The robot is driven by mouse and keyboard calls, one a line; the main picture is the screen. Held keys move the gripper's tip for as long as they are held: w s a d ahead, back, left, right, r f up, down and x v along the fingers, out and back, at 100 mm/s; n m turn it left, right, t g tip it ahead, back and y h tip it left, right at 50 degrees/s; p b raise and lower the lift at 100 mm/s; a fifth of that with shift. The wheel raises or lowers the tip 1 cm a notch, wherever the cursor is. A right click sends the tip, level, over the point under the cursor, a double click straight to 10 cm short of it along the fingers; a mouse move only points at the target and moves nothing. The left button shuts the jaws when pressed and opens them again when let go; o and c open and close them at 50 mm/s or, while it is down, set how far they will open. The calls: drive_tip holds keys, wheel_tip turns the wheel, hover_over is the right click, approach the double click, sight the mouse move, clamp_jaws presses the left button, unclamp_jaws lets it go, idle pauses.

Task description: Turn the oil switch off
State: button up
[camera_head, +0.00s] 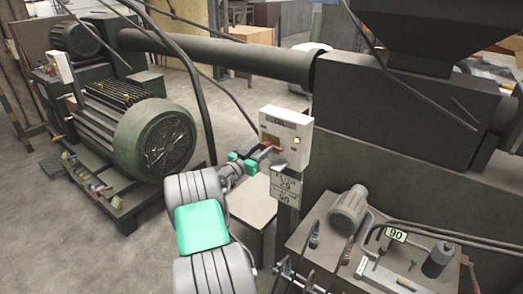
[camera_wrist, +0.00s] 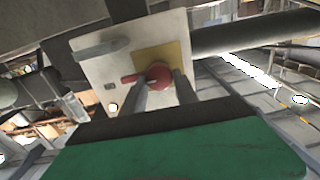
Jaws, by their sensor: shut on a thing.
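The oil switch is a white box (camera_head: 286,136) on a post beside the large dark machine. In the wrist view its plate (camera_wrist: 110,62) carries a yellow square (camera_wrist: 178,55) with a red rotary handle (camera_wrist: 158,75) on it. My gripper (camera_head: 268,150) reaches the front of the box in the head view. In the wrist view my gripper's two fingers (camera_wrist: 162,90) stand on either side of the red handle and are shut on it. The handle's pointer sticks out to the left in the wrist view. The fingertips partly hide the handle. A small yellow light (camera_head: 296,140) shows on the box.
A green motor (camera_head: 150,130) stands at the left. The dark machine (camera_head: 400,110) fills the right, with a bench of tools and bottles (camera_head: 330,245) below. A thick pipe (camera_head: 220,55) runs behind. Cables hang nearby.

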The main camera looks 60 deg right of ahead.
clamp_jaws()
drive_tip(key=shift+f+n+b, duration=0.1)
drive_tip(key=shift+n+b, duration=0.2)
drive_tip(key=shift+b, duration=0.05)
drive_tip(key=n+b, duration=0.2)
drive_tip(key=shift+f+n, duration=0.1)
drive_tip(key=shift+n, duration=0.2)
drive_tip(key=n+b, duration=0.1)
drive_tip(key=n, duration=0.3)
drive_tip(key=shift+w+n, duration=0.1)
drive_tip(key=shift+n, duration=0.2)
drive_tip(key=n, duration=0.5)
drive_tip(key=n+p, duration=0.1)
drive_tip(key=n, duration=0.4)
